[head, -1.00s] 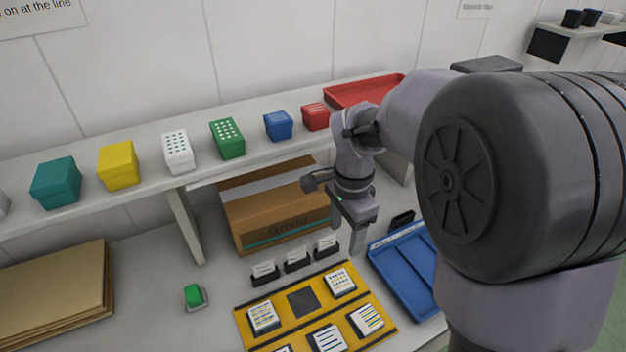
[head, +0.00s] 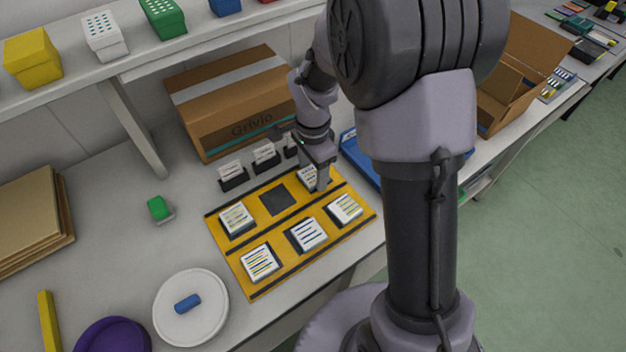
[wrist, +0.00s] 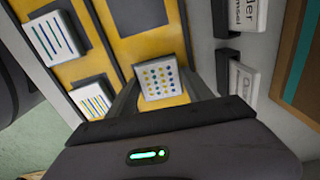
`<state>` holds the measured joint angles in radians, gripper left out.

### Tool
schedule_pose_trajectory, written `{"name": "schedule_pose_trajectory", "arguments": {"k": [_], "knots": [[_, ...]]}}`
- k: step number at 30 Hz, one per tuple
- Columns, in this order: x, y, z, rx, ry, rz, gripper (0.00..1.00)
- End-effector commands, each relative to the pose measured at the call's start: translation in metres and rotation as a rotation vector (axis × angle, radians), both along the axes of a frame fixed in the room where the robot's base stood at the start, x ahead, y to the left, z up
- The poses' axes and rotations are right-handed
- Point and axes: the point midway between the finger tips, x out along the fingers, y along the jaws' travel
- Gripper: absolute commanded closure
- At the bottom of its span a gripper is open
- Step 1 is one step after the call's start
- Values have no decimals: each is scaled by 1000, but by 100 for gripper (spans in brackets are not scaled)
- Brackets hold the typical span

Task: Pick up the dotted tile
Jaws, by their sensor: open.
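The dotted tile (wrist: 160,80) is white with rows of blue and yellow dots. In the wrist view it lies on its dark square of the yellow board, between the fingers of my gripper (wrist: 163,95). In the head view the tile (head: 307,178) shows at the board's back right, partly hidden by my gripper (head: 317,180). My gripper is open and points down at the tile, with a finger on either side of it. I cannot tell whether the fingers touch it.
The yellow board (head: 292,226) also holds several striped tiles, such as one at the left (head: 236,219), and an empty dark square (head: 275,199). Small card holders (head: 232,175) stand behind it. A blue tray (head: 360,160) is at the right, and a cardboard box (head: 228,108) behind.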

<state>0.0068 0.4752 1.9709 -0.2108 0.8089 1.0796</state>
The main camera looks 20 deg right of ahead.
Motion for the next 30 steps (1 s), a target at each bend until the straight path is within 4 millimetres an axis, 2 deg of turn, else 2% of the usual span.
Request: {"name": "schedule_pose_trajectory", "arguments": {"k": [3, 4, 11, 20, 28, 30], "knots": [[0, 0, 2, 0, 0, 0, 40], [0, 0, 2, 0, 0, 0, 44], [0, 0, 3, 0, 0, 0, 89], [0, 0, 7, 0, 0, 0, 90], [0, 0, 43, 0, -2, 0, 90], [-12, 3, 42, 0, 0, 2, 90]]}}
